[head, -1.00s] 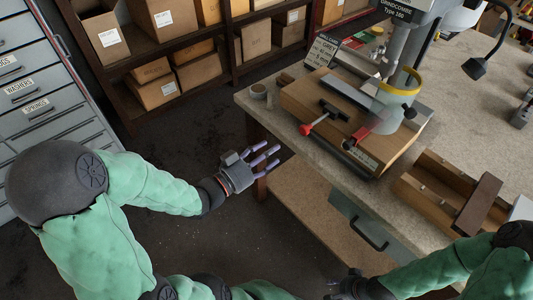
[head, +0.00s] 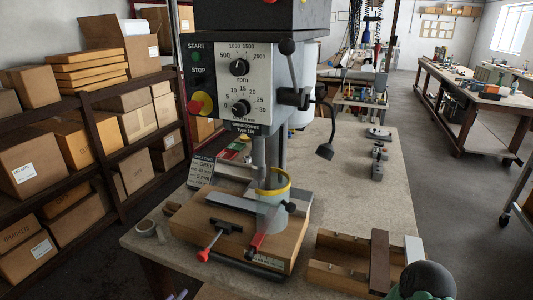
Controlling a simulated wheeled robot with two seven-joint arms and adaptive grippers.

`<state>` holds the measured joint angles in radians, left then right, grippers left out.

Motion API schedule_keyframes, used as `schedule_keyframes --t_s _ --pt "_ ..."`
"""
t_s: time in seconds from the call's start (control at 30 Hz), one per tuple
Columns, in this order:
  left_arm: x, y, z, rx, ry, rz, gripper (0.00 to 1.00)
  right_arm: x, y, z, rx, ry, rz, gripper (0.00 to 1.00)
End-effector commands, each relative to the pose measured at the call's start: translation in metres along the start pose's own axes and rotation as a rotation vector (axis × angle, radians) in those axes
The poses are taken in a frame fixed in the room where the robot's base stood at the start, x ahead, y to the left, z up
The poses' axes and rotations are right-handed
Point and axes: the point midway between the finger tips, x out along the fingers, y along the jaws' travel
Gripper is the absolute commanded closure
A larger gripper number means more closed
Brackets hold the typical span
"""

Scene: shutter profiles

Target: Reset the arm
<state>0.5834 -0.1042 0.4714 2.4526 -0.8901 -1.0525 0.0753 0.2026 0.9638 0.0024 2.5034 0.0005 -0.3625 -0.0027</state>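Only purple fingertips of my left gripper (head: 177,295) show at the bottom edge, left of the middle, in front of the workbench (head: 392,185). The rest of that hand and arm is below the frame, so its grip cannot be made out. A dark rounded joint of my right arm (head: 427,279) shows at the bottom right, by the near edge of the bench. My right gripper is out of frame.
A drill press (head: 238,85) with a control panel stands on the bench. Below it is a wooden fixture (head: 285,245) with red-tipped handles. A wooden box (head: 335,272) lies to its right. Shelves of cartons (head: 88,100) stand at left.

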Motion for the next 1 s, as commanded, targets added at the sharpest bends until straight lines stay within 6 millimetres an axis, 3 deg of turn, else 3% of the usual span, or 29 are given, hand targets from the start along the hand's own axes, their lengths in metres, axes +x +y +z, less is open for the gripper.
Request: schedule_keyframes --t_s 0.2,0.47,0.67,0.8,1.0 --pt "0.029 0.003 0.076 -0.144 -0.237 -0.038 0.43 -0.002 -0.001 0.000 0.000 0.000 0.000 0.54" --pt "0.040 0.028 0.174 -0.290 -0.552 -0.076 0.43 -0.004 -0.001 0.000 0.000 0.000 0.000 0.54" --pt "0.027 0.062 0.248 -0.381 -0.810 -0.098 0.43 -0.005 -0.002 0.000 0.000 0.000 0.000 0.54" --pt "0.008 0.089 0.295 -0.435 -0.992 -0.115 0.43 -0.006 -0.002 0.000 0.000 0.000 0.000 0.54" --pt "-0.020 0.118 0.338 -0.484 -1.181 -0.137 0.43 -0.007 -0.003 0.000 0.000 0.000 0.000 0.54"
